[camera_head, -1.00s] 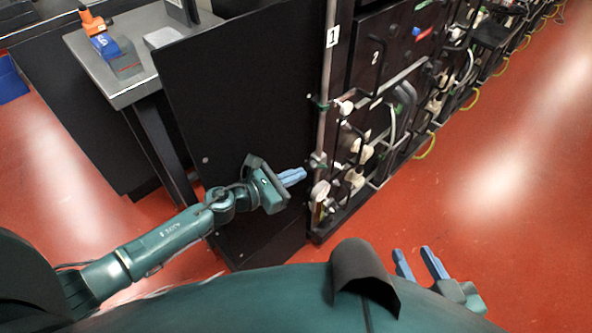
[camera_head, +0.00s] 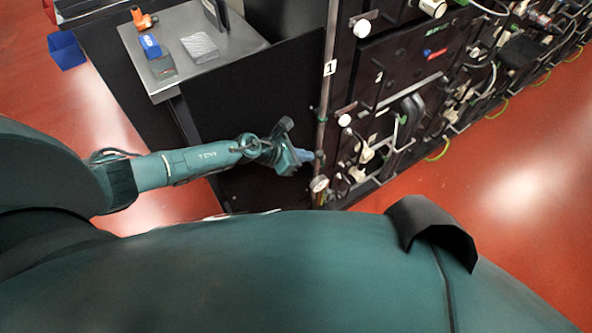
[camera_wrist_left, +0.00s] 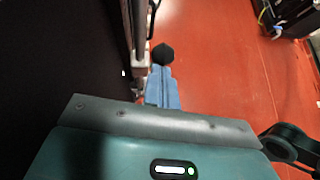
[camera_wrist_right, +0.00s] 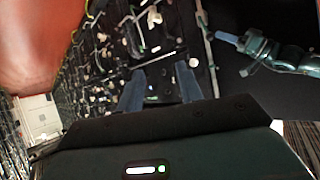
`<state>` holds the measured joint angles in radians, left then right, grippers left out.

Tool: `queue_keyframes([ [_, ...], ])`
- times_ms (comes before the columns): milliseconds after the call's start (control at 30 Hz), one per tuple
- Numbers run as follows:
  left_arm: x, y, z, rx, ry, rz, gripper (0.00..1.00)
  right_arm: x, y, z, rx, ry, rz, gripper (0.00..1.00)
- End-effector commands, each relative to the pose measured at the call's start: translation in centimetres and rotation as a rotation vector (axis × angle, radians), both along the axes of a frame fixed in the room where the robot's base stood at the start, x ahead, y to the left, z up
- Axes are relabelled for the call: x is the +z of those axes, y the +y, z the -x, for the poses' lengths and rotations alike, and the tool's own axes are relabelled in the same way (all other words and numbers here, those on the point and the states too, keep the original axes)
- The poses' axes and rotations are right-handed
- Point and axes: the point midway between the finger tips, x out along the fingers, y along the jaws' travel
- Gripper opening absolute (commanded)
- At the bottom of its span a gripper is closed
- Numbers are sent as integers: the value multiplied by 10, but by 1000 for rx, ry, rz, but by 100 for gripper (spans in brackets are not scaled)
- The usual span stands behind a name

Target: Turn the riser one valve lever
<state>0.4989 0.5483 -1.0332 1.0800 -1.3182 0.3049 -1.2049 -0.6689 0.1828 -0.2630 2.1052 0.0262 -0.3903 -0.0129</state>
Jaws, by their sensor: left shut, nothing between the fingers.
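The riser one pipe (camera_head: 322,105) is a thin grey vertical pipe with a white "1" label, at the left edge of the black racks. In the left wrist view a round black knob (camera_wrist_left: 162,54), apparently the valve lever's end, stands right at my fingertips. I cannot tell whether they touch. The rest of the lever is hidden. My left gripper (camera_head: 306,156) is shut and empty, its blue fingers beside the pipe; they also show in the left wrist view (camera_wrist_left: 162,88). My right gripper (camera_wrist_right: 160,88) is open and empty, seen only in its wrist view, facing the racks.
A white round gauge (camera_head: 319,183) sits low on the pipe, just below my left gripper. A black panel (camera_head: 255,100) stands left of the pipe. A grey table (camera_head: 230,45) stands behind it. Red floor (camera_head: 480,170) is free to the right.

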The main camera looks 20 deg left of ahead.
Motion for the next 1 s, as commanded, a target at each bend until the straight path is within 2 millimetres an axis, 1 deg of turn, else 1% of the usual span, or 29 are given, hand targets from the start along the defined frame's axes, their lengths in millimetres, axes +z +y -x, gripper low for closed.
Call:
queue_keyframes([
  [33, 6, -3, -3, 0, 0, 3, 0, 3, -2, 0, -6, 7, 2, 36],
  [67, 7, -4, -5, 0, -1, 3, 0, 3, -3, 1, -8, 10, 3, 36],
  [400, 14, -15, -20, -3, -4, 3, 0, 0, -4, 1, -18, 21, 3, 36],
  [633, 15, -18, -24, -2, -3, 3, 0, -2, -4, 2, -18, 25, 4, 36],
  [1000, 16, -18, -25, -2, -3, 3, 0, 0, -4, 1, -17, 21, 4, 36],
])
